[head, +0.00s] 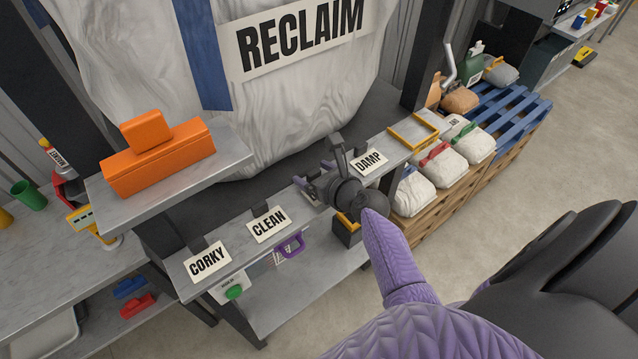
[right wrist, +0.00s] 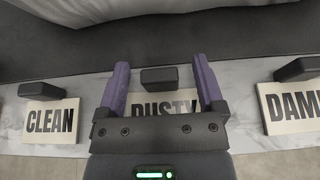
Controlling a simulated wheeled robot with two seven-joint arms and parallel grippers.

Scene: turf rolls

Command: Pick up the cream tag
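Cream tags with black lettering stand in a row along the grey shelf edge, each by a dark block. CORKY (head: 208,261), CLEAN (head: 268,224) and DAMP (head: 369,161) show in the head view. In the right wrist view the DUSTY tag (right wrist: 163,106) is in the middle, its lower part hidden by my gripper; CLEAN (right wrist: 52,120) is left and DAMP (right wrist: 293,105) right. My right gripper (right wrist: 161,78) is open, its purple fingers either side of the dark block (right wrist: 159,79) by DUSTY. I cannot tell whether they touch. In the head view my gripper hides DUSTY. My left gripper is out of view.
A white RECLAIM bag (head: 240,110) hangs behind the shelf. An orange box (head: 160,165) sits on a raised ledge at left. A purple handle (head: 291,246) is below CLEAN. Filled bags (head: 412,195) and a blue pallet (head: 515,105) stand at right. Open floor lies further right.

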